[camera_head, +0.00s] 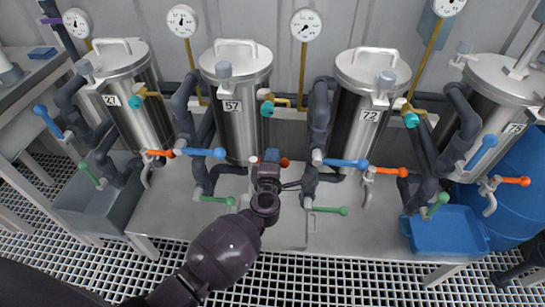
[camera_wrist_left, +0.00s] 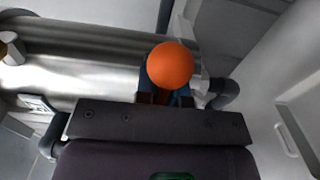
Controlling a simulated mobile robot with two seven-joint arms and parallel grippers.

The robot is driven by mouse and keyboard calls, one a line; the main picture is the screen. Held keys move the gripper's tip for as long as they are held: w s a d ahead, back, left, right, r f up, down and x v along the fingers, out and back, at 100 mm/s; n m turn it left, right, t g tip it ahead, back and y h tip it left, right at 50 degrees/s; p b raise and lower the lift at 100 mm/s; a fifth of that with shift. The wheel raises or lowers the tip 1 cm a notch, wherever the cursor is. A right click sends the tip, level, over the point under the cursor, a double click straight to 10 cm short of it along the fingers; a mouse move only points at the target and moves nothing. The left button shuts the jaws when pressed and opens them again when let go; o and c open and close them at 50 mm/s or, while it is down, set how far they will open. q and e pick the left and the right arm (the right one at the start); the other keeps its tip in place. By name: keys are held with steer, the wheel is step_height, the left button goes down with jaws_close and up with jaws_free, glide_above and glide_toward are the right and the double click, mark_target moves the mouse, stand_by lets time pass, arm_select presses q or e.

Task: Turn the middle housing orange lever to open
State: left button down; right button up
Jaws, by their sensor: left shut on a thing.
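The steel housing labelled 57 (camera_head: 237,110) stands upright near the middle of the head view. Its orange lever (camera_head: 285,162) shows only as a small end low in front of it, just right of my left gripper (camera_head: 270,158). In the left wrist view, the round orange lever end (camera_wrist_left: 171,65) sits at the blue fingertips (camera_wrist_left: 166,92), against the steel housing behind. The fingers are shut on the lever. The rest of the lever and its valve are hidden by the gripper. My right gripper is not in view.
Blue levers (camera_head: 205,153) (camera_head: 346,163) and green levers (camera_head: 217,199) (camera_head: 330,210) stick out nearby. A blue tub (camera_head: 445,232) is at the right.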

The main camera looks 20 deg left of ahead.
arm_select(q)
steer(key=shift+s+d+m+h+p, duration=0.15)
steer(key=shift+m+h+p, duration=0.1)
steer(key=shift+m+h, duration=0.25)
steer(key=shift+s+d+m+h+p, duration=0.1)
steer(key=shift+m+h+p, duration=0.15)
steer(key=shift+h, duration=0.45)
steer(key=c, duration=1.2)
jaws_free()
